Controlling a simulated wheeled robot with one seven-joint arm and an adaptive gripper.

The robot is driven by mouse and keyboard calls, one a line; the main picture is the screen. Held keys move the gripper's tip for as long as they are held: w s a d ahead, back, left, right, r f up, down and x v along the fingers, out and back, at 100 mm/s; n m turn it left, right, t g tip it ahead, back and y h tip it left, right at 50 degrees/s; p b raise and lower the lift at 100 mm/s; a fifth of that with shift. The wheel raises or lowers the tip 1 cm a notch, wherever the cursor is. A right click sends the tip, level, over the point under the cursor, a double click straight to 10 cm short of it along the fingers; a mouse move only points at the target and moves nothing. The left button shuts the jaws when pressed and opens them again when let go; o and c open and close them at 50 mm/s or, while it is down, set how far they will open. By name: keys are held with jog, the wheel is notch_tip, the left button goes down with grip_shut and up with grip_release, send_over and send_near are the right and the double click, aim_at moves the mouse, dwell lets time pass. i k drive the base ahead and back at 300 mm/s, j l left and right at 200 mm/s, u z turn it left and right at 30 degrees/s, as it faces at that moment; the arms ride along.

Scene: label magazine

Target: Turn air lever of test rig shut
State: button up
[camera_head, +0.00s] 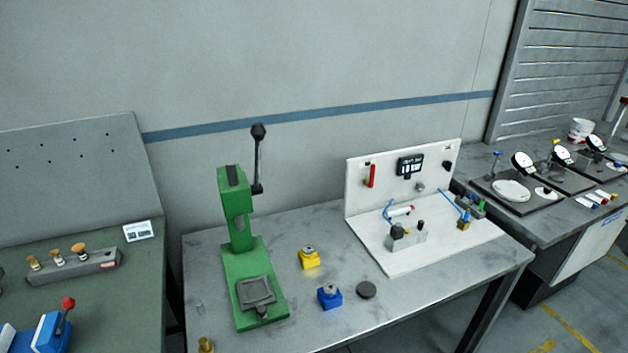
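The test rig (352,190) is a white L-shaped stand, an upright panel with a flat base, on the right part of the grey table. A red upright lever-like part (372,176) is on the panel's upper left. I cannot tell for sure whether it is the air lever. A black display (410,166) is on the panel to its right. On the base are a grey block (411,240) with dark knobs, a white cylinder with a red end (402,211), and blue tubing (387,212). My gripper is not in view.
A green lever press (237,256) stands left of the rig. A yellow block (309,258), a blue block (329,297) and a dark disc (366,290) lie between them. Benches with fixtures stand left and right. The table's front right (440,285) is clear.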

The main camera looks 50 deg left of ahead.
aim_at(369, 183)
jog(key=u, duration=1.6)
